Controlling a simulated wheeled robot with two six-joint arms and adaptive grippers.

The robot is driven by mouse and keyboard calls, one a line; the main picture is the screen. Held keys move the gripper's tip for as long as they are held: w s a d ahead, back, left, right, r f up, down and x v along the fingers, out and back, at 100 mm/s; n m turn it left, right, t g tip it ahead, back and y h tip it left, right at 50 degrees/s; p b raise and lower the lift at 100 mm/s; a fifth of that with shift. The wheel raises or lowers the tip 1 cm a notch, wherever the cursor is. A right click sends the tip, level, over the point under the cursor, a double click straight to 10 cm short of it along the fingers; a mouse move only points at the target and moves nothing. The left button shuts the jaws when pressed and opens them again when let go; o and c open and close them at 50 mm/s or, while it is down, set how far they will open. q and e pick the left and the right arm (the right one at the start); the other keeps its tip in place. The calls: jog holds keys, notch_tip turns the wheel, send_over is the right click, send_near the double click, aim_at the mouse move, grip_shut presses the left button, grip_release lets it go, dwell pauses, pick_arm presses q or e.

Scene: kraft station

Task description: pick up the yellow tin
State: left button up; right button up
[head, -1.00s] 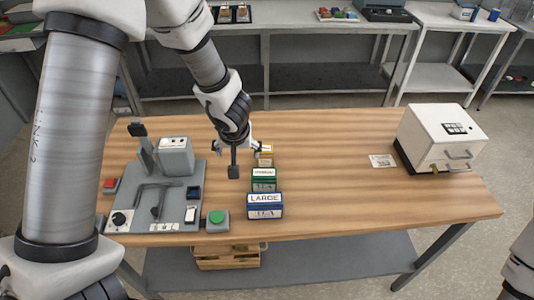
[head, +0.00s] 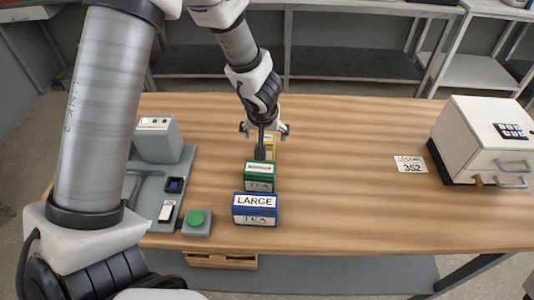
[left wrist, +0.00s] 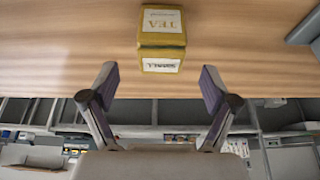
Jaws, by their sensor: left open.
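The yellow tin (head: 269,142) stands on the wooden table behind the green tin, partly hidden by my left gripper and the green tin in the head view. In the left wrist view the yellow tin (left wrist: 162,38) shows whole, with a label, just beyond the fingertips and roughly centred between them. My left gripper (head: 264,130) is open and empty, close to the yellow tin; its two spread fingers (left wrist: 158,80) show in the left wrist view. My right gripper is not in view.
A green tin (head: 259,177) and a blue tin labelled LARGE (head: 255,209) stand in a row in front of the yellow tin. A grey device with a green button (head: 196,218) is at left. A white box (head: 482,140) and a card (head: 410,165) are at right. The table between is clear.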

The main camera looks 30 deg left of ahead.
aim_at(265, 140)
pick_arm(q)
jog(key=shift+w+a+f, duration=0.1)
jog(key=shift+w+f, duration=0.1)
jog(key=shift+f, duration=0.5)
jog(key=shift+a+f+b, duration=0.1)
jog(key=shift+f+b, duration=0.3)
jog(key=shift+b, duration=0.15)
jog(key=b+x, duration=0.1)
jog(key=x, duration=0.2)
jog(key=shift+f+b, duration=0.25)
jog(key=shift+b, duration=0.15)
jog(key=shift+w, duration=0.2)
jog(key=shift+s+r, duration=0.15)
jog(key=shift+s, duration=0.1)
jog(key=c, duration=1.1)
jog(key=shift+c, duration=1.4)
